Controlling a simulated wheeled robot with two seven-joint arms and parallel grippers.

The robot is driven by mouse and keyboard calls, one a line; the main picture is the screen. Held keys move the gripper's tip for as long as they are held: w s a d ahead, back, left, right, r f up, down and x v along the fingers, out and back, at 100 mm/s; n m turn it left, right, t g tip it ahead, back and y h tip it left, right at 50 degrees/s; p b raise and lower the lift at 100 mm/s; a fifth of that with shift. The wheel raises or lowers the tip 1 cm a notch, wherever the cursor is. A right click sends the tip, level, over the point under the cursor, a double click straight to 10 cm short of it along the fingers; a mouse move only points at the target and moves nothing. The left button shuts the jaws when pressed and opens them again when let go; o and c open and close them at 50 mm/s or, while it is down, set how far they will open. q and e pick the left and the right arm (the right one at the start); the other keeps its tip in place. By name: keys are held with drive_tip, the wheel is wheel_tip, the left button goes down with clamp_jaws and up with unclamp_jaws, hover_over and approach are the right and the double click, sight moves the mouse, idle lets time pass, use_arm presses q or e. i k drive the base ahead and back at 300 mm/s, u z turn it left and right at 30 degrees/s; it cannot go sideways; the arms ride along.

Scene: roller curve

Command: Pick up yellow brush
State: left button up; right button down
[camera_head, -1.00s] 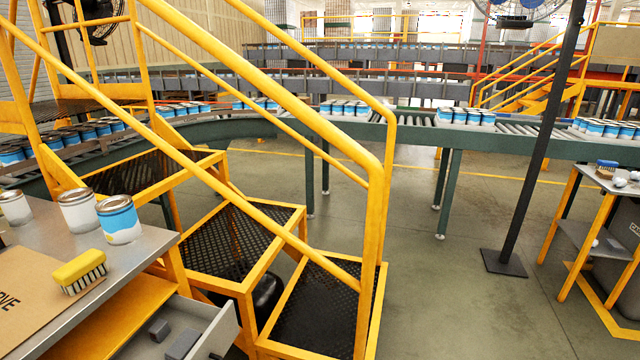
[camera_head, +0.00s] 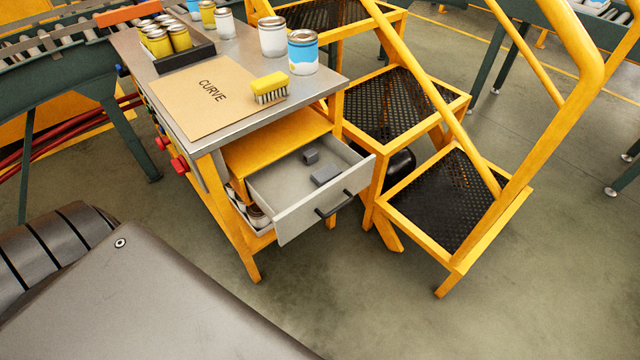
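A yellow brush (camera_head: 271,87) with pale bristles lies bristles down on a brown cardboard sheet marked CURVE (camera_head: 196,100). The sheet lies on the metal top of a yellow-framed workbench (camera_head: 334,84). The brush is near the bench's right front edge, just in front of a blue and white can (camera_head: 303,52). Neither of my grippers shows in the head view. Part of my own dark grey body fills the lower left corner, well apart from the brush.
An open drawer (camera_head: 297,210) with small grey blocks juts from the bench front. A white can (camera_head: 272,37) and a tray (camera_head: 205,48) of yellow cans stand behind the sheet. Yellow stairs (camera_head: 440,190) stand right of the bench. The floor (camera_head: 350,310) in front is clear.

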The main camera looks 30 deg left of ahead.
sight(265, 89)
drive_tip(key=k, duration=0.4)
drive_tip(key=u, duration=0.5)
drive_tip(key=i, duration=0.45)
drive_tip(key=u, duration=0.4)
